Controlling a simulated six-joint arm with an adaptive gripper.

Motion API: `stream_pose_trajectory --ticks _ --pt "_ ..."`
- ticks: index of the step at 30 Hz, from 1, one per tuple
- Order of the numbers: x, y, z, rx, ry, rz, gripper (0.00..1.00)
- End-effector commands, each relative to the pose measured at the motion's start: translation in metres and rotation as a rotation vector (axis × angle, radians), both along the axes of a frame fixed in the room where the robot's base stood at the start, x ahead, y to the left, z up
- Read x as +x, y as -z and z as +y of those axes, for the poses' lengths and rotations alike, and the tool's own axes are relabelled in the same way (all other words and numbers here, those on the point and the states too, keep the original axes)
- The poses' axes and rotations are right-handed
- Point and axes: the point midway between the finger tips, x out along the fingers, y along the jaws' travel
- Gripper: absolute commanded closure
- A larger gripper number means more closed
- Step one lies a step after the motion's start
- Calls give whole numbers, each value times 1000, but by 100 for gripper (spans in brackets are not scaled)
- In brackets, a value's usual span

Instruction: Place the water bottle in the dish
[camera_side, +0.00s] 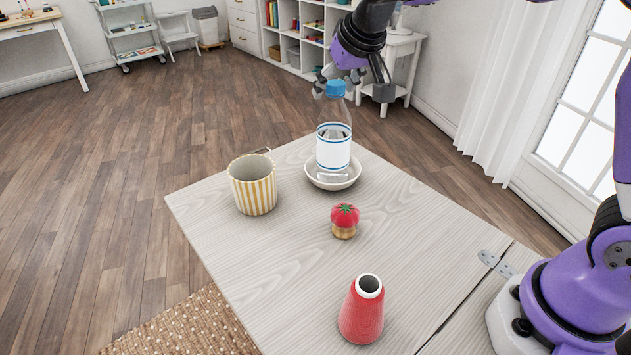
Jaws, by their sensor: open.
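The water bottle (334,130) is clear with a blue cap and a white label with blue stripes. It stands upright in the white dish (316,182) near the far corner of the table. The dish's rim shows around the bottle's base. My gripper (353,84) is open just above and around the level of the bottle's cap. One finger is at the left of the cap and the other at the right. I cannot tell whether either finger touches the bottle.
A yellow-and-white striped pot (254,188) stands left of the dish. A tomato pincushion (344,220) on a wooden base stands in front of it. A red thread cone (361,312) is nearer the front. The table (275,265) is otherwise clear, with a hinge (495,264) at right.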

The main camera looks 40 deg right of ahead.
Motion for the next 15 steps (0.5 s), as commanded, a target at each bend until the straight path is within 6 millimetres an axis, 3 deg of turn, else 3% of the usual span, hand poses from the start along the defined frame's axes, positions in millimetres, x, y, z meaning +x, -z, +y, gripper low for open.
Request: stream_pose_trajectory --ticks 15 --pt "-55 -87 12 -2 -2 -3 34"
